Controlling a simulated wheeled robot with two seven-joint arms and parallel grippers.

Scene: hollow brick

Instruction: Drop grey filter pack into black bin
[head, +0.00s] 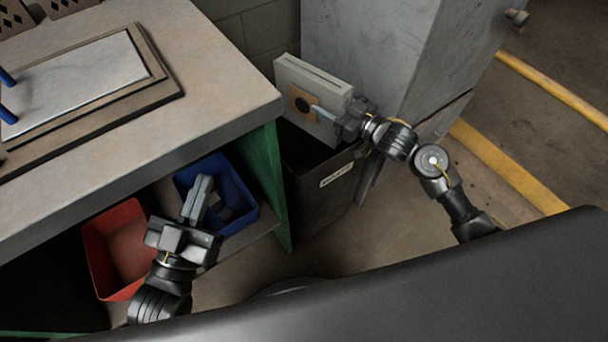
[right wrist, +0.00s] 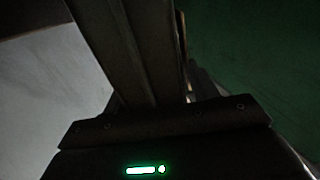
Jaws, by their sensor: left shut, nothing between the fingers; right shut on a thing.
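The grey filter pack (head: 312,79) is a light grey box with a tan patch and dark round spot on its front. My right gripper (head: 325,115) is shut on it at its front face and holds it tilted, over the black bin. The black bin (head: 316,208) stands on the floor with a white label on its side; its opening is partly hidden by the pack and my right arm. In the right wrist view, the dark fingers meet a pale grey surface (right wrist: 60,90) at the left. My left gripper (head: 199,200) is shut and empty, above the blue bin.
A workbench (head: 225,105) with a green leg stands left of the black bin. A blue bin (head: 249,217) and a red bin (head: 120,250) sit below its edge. A grey metal cabinet (head: 365,45) stands behind the pack. Open floor lies to the right.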

